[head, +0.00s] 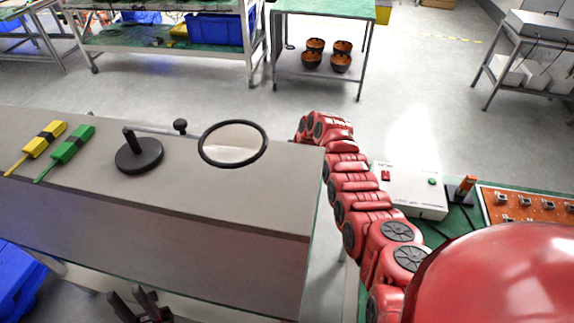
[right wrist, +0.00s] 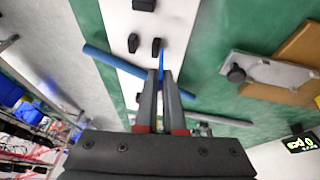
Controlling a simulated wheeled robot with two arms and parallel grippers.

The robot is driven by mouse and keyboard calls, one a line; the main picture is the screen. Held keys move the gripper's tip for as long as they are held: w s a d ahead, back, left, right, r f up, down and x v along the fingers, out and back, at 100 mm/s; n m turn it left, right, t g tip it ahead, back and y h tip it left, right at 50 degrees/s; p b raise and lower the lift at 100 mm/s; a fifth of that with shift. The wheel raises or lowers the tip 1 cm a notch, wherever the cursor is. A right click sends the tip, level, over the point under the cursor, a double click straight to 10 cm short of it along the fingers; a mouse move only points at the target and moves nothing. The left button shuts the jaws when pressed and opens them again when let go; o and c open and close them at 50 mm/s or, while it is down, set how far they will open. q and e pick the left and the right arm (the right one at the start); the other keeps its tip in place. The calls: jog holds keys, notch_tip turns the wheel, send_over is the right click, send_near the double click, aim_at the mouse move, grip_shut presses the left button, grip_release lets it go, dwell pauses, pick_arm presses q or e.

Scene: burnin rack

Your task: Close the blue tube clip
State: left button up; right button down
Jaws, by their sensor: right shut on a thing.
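In the right wrist view my right gripper (right wrist: 161,75) has its two dark fingers close together on a thin blue piece, which looks like the blue tube clip (right wrist: 162,62). The clip sticks out past the fingertips. A blue tube (right wrist: 106,59) runs diagonally behind the fingers, across a white strip (right wrist: 120,40) on a green surface. The fingers hide part of the tube and the clip's base. In the head view my left gripper (head: 136,300) is at the bottom edge, below the grey table, its fingers apart and empty. The right gripper is out of the head view.
In the right wrist view black blocks (right wrist: 133,43) stand on the strip, and a metal plate with a knob (right wrist: 262,72) is at right. In the head view the grey table (head: 220,190) carries a black stand (head: 138,154), ring and two tools. A white box (head: 412,190) stands at right.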

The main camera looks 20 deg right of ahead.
jog(key=shift+f+b, duration=0.15)
jog(key=shift+b, duration=0.25)
jog(key=b, duration=0.5)
jog(key=g+b, duration=0.1)
jog(key=b, duration=0.5)
jog(key=shift+w+d+f, duration=0.1)
jog(key=shift+w+d, duration=0.15)
jog(key=shift+w, duration=0.05)
jog(key=shift+y+b, duration=0.3)
jog(key=shift+b, duration=0.15)
jog(key=shift+r, duration=0.3)
jog(key=c, duration=1)
grip_release()
jog(key=shift+r, duration=0.1)
